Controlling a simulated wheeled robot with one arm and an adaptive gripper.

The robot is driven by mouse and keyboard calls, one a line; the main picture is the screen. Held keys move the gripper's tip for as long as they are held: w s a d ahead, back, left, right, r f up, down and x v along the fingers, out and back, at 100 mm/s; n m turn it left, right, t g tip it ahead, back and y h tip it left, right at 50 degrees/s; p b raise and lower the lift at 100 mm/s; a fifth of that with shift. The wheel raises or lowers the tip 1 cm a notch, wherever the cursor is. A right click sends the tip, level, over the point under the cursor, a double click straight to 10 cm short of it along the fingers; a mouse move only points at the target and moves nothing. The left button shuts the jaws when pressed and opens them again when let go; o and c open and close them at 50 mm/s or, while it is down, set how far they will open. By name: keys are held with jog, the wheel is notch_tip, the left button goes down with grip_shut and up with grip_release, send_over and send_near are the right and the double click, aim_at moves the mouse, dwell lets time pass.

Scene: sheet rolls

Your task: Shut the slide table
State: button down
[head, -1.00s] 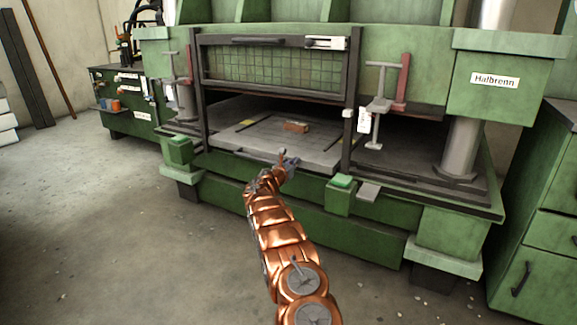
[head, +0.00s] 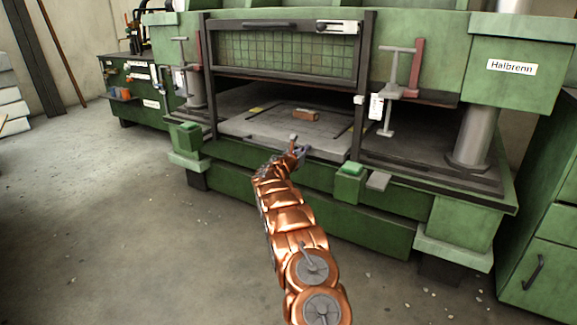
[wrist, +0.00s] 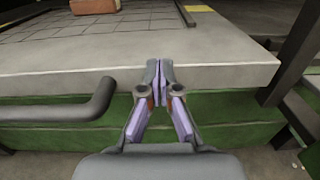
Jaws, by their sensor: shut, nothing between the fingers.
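The slide table (head: 262,128) is a grey plate low in the green press, under the mesh gate. Its front edge lies near the front of the press bed, and a brown block (head: 306,115) rests on top. My gripper (head: 297,146) is at this front edge, right of its middle. In the wrist view the slide table (wrist: 215,45) fills the top, and my shut, empty gripper (wrist: 159,68) points at its front face. I cannot tell whether the fingertips touch it. A dark bar handle (wrist: 60,112) sticks out at the left of my fingers.
The mesh gate (head: 285,53) hangs raised above the slide table between dark posts (head: 363,90). A green block (head: 350,183) stands at the front right of the bed. A green cabinet (head: 545,230) is at the far right. The floor (head: 130,230) at the left is clear.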

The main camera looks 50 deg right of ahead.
jog(key=s+a+p, duration=0.1)
jog(key=a, duration=1.2)
jog(key=shift+s+a+f, duration=0.2)
jog(key=shift+s+a, duration=0.05)
jog(key=shift+s, duration=0.05)
